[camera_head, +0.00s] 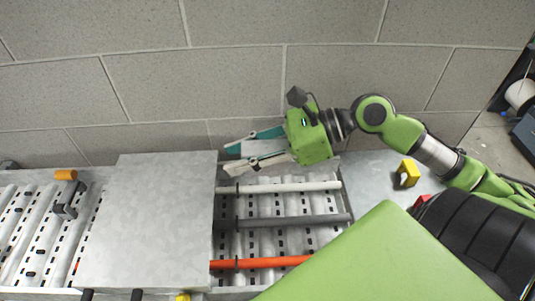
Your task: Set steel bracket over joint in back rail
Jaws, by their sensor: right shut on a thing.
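My right gripper (234,157) reaches in from the right, above the far side of the open bay, its fingers pointing left. It is shut on a pale grey piece (262,147) between the teal and light fingers, which looks like the steel bracket; its shape is mostly hidden. The back rail (295,187) is the pale bar farthest from me, just below the fingers in the picture. A dark mark on it, near its left end, looks like the joint (237,188). The gripper and the piece appear apart from the rail. My left gripper is not in view.
A grey middle rail (300,219) and an orange front rail (275,262) cross the bay over slotted metal. A flat steel cover (150,225) lies left. A yellow block (408,172) stands on the right plate. A block wall (200,80) rises close behind.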

